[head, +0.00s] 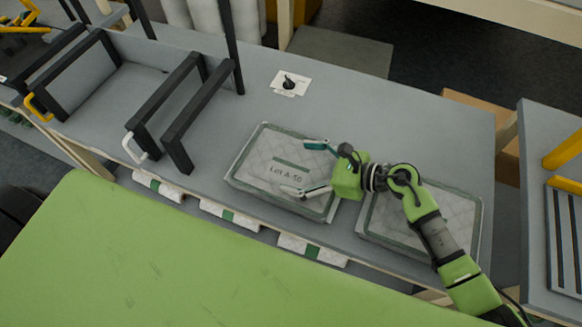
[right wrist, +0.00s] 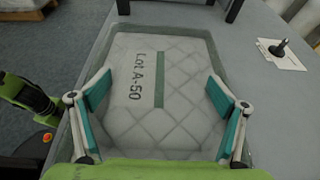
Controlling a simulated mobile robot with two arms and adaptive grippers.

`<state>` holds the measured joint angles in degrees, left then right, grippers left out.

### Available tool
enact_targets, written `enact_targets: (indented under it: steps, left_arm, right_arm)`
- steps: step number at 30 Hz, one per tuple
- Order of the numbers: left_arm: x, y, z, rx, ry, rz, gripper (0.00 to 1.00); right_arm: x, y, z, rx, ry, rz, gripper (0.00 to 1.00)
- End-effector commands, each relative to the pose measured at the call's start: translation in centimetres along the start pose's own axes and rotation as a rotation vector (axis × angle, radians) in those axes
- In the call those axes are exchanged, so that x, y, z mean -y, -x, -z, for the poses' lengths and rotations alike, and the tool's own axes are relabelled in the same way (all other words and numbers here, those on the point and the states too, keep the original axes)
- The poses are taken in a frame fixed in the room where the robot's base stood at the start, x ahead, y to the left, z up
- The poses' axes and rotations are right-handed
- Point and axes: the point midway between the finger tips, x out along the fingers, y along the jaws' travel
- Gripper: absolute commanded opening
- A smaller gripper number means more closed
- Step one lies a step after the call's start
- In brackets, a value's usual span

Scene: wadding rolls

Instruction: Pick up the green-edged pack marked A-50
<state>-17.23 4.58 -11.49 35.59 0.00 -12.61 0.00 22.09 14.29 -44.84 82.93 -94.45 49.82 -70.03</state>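The green-edged pack marked Lot A-50 (head: 268,168) lies flat on the grey table, a quilted white pad with a green border. It also fills the middle of the right wrist view (right wrist: 150,75), its lettering readable. My right gripper (head: 305,168) is over the pack's right part, fingers spread wide and empty. In the right wrist view the two teal-padded fingers (right wrist: 158,98) stand apart near the pack's two sides; whether they touch it I cannot tell. My left gripper is not in the head view; a green arm part shows at the left of the right wrist view.
A second similar pack (head: 455,212) lies to the right, partly under my right arm. Black frames (head: 180,110) stand on the table at the left. A small black knob on a white plate (head: 289,83) sits behind the pack. Rolled packs (head: 228,214) lie below the front edge.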

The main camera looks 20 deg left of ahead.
Motion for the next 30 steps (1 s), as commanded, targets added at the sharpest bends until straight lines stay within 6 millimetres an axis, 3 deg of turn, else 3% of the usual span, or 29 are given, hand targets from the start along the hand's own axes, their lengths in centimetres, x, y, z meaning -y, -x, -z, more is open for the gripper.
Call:
enact_targets:
  steps: [2,17,21,30]
  left_arm:
    - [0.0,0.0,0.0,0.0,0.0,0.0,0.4]
    - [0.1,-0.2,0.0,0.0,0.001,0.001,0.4]
    - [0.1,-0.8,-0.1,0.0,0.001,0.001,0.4]
    - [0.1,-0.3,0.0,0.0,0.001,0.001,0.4]
  right_arm:
    - [0.0,0.0,0.0,0.0,0.0,0.0,0.66]
    - [0.0,0.4,-0.9,0.001,0.004,0.0,0.66]
    - [0.1,1.2,-2.9,0.001,0.01,0.001,0.66]
    - [-5.5,0.5,-10.4,0.005,0.007,-0.006,0.66]
